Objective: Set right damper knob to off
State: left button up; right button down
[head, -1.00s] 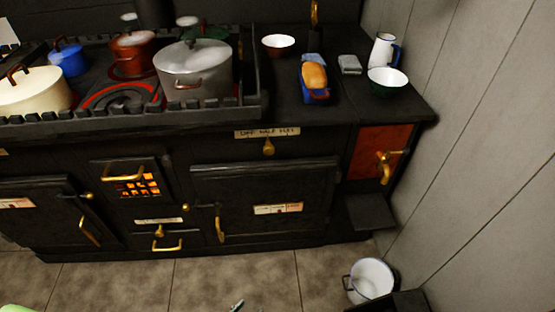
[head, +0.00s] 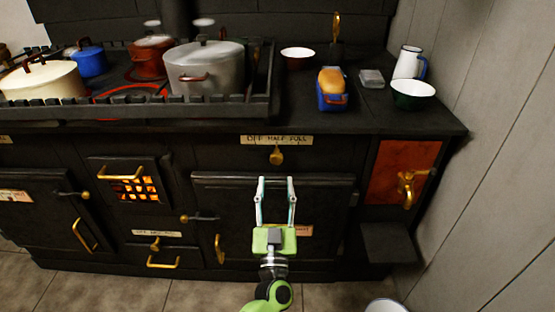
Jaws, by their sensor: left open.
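The right damper knob (head: 276,157) is a small brass knob on the black stove front. It sits under a pale label (head: 276,140) reading OFF HALF FULL. The knob hangs below the label's middle, near HALF. My left gripper (head: 275,180) is open and empty, its two thin fingers pointing up just below the knob in the picture. A gap shows between the fingertips and the knob. My right gripper is not in view.
A large oven door (head: 225,190) lies behind my gripper. A brass tap (head: 407,188) juts out at the right above a small black shelf (head: 388,243). Pots, including a grey one (head: 204,70), stand on the stove top. A grey wall (head: 490,150) bounds the right.

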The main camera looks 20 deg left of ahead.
aim_at(276, 161)
pick_arm(q)
jog(key=x, duration=0.8)
jog(key=shift+f+b, duration=0.15)
jog(key=shift+b, duration=0.2)
jog(key=shift+w+a, duration=0.1)
jog(key=shift+w, duration=0.25)
jog(key=shift+w+r, duration=0.25)
jog(key=shift+r, duration=0.05)
grip_shut()
jog(key=shift+a, duration=0.15)
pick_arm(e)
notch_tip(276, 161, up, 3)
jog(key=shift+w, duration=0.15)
